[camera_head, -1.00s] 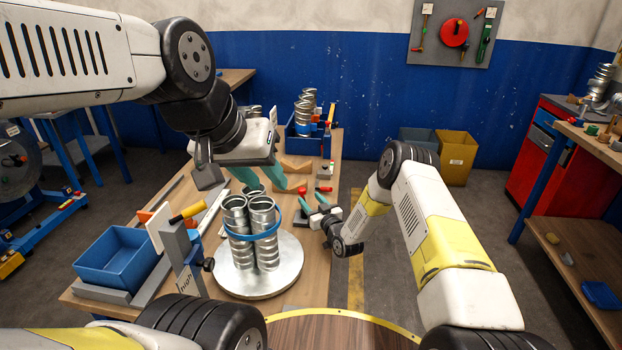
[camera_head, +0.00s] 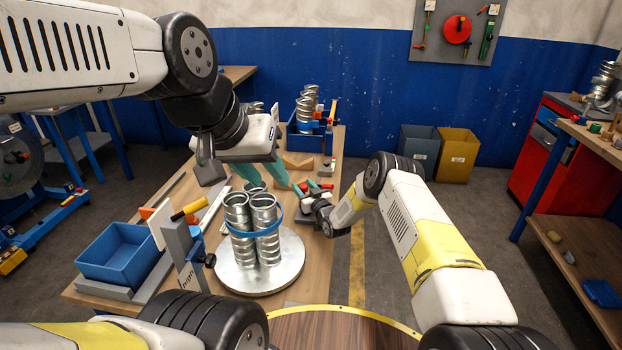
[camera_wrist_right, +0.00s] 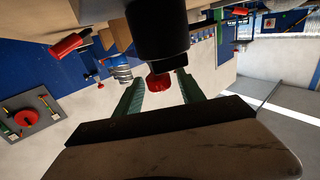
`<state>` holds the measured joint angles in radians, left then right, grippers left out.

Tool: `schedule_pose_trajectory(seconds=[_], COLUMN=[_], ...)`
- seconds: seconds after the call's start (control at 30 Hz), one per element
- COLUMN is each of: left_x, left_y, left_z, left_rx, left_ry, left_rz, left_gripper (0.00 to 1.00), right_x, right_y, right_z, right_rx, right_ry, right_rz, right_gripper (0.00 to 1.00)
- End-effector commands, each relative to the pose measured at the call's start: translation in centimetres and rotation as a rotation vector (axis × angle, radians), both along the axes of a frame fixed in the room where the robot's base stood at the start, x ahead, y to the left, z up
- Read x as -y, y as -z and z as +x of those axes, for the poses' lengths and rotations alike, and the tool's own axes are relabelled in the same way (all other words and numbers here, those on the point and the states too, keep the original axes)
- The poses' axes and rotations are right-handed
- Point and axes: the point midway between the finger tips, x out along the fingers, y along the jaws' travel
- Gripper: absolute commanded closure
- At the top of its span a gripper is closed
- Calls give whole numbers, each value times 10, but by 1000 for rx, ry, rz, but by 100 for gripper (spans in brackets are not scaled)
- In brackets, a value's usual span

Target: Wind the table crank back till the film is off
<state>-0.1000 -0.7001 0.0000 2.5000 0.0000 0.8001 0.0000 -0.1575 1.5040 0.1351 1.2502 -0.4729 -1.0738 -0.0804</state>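Several silver spiral ducts (camera_head: 238,215) stand upright in a bundle on a round metal turntable (camera_head: 290,275). A blue band (camera_head: 281,226) runs around them; I cannot make out any clear film. My left gripper (camera_head: 262,175) has its teal fingers apart, pointing down just behind the ducts, with nothing seen between them. My right gripper (camera_head: 310,189) is at the table's right edge, beyond the turntable. In the right wrist view a red knob (camera_wrist_right: 158,82) below a dark cylinder sits between its spread green fingers (camera_wrist_right: 160,95), with gaps on both sides. The crank's link to the turntable is hidden.
An empty blue bin (camera_head: 118,252) and a grey post (camera_head: 184,245) with a yellow handle stand left of the turntable. A blue crate (camera_head: 303,138) holding ducts is at the table's far end.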

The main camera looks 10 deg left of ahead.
Motion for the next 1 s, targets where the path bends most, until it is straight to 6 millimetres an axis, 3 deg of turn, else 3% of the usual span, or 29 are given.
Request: schedule_pose_trajectory(seconds=[0.03,0.2,1.0], left_x=[0,0,0], left_y=[0,0,0], left_z=[0,0,0], left_rx=[0,0,0], left_ry=[0,0,0], left_rz=[0,0,0], left_gripper=[64,64,64], right_x=[0,0,0], right_y=[0,0,0], right_z=[0,0,0], right_rx=[0,0,1], right_ry=[0,0,0], right_rz=[0,0,-1], right_gripper=[66,99,100])
